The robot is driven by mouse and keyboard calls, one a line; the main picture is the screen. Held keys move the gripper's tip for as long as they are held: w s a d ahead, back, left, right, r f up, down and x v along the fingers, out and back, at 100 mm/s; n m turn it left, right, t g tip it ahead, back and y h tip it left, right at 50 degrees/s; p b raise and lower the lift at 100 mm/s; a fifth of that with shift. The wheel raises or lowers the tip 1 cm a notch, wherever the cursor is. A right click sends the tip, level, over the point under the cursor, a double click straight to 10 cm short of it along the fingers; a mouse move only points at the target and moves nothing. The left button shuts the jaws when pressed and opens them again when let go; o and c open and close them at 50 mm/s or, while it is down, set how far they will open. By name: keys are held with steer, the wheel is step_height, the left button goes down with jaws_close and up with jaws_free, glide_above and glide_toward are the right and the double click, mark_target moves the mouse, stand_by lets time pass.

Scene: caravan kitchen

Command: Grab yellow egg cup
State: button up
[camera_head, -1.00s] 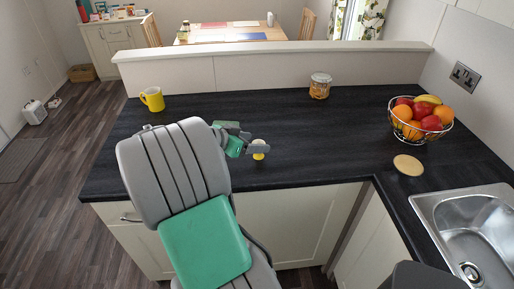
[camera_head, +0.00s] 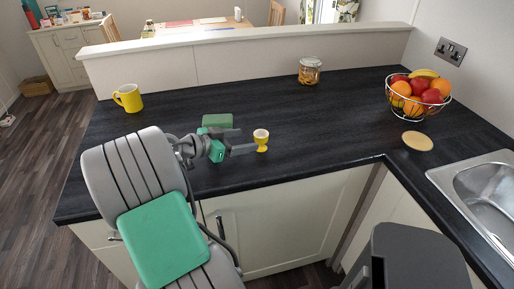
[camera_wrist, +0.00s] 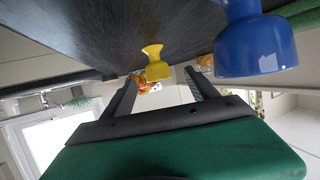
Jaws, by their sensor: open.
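The yellow egg cup (camera_head: 262,146) stands upright on the dark worktop, with a pale top, near the front edge. My gripper (camera_head: 247,140) is open and empty, low over the worktop just left of the cup, its fingers pointing right towards it. In the wrist view the yellow egg cup (camera_wrist: 155,68) lies ahead, between the lines of the two finger tips. Whether a finger touches it, I cannot tell. A blue egg cup (camera_wrist: 255,42) shows large at the right of the wrist view, outside the fingers. I cannot make it out in the head view.
A green block (camera_head: 217,120) lies behind my gripper. A yellow mug (camera_head: 129,98) stands at the back left, a glass jar (camera_head: 310,71) at the back. A fruit basket (camera_head: 391,101), a round tan disc (camera_head: 417,141) and the sink (camera_head: 480,190) are right.

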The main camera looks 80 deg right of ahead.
mark_target(261, 141)
steer(key=x, duration=0.2)
steer(key=p+x, duration=0.1)
steer(key=x, duration=0.3)
steer(key=shift+s+d+r+p, duration=0.2)
steer(key=shift+s+p, duration=0.15)
steer(key=shift+s, duration=0.25)
steer(key=shift+s+d+f, duration=0.15)
steer(key=shift+d+f, duration=0.05)
steer(key=shift+c, duration=0.6)
steer(key=c, duration=1.3)
